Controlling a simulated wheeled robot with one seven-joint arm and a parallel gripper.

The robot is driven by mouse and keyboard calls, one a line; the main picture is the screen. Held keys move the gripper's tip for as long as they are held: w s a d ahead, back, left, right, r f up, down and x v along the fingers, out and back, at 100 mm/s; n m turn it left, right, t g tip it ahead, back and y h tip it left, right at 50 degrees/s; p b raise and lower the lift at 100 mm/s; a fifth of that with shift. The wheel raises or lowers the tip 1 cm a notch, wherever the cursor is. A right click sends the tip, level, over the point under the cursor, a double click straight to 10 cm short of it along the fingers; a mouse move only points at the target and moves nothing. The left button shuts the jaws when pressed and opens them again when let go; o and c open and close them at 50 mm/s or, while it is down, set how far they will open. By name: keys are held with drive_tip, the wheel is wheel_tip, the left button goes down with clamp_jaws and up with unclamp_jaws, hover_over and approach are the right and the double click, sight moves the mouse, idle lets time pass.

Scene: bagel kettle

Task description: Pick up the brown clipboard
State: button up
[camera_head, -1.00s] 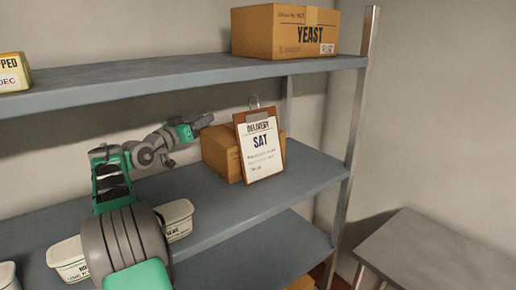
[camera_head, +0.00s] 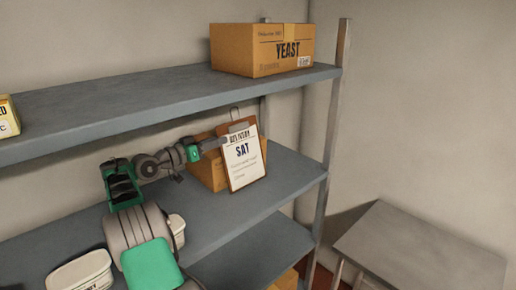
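The brown clipboard (camera_head: 244,160) stands on the middle shelf, leaning back against a cardboard box (camera_head: 206,172). It has a metal clip at its top and a white sheet marked "SAT". The clipboard hides much of the box. My gripper (camera_head: 216,143) reaches in from the left to the clipboard's upper left edge, overlapping or nearly touching it in the picture. The fingers are too small to show whether they are open or closed on the edge.
The upper shelf (camera_head: 120,108) runs above my arm and carries a "YEAST" box (camera_head: 262,50). White tubs (camera_head: 80,272) stand on the middle shelf (camera_head: 225,212) near my arm. A metal post (camera_head: 329,130) stands right of the clipboard. A grey table (camera_head: 420,248) is at the lower right.

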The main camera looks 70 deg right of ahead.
sight(234, 134)
drive_tip(key=p+x, duration=0.4)
drive_tip(key=x, duration=0.3)
drive_tip(key=shift+s+d, duration=0.25)
drive_tip(key=shift+s, duration=0.05)
drive_tip(key=shift+d+f, duration=0.15)
drive_tip(key=shift+f, duration=0.05)
drive_tip(key=shift+w, duration=0.1)
drive_tip(key=shift+c, duration=0.4)
clamp_jaws()
drive_tip(key=shift+r, duration=0.1)
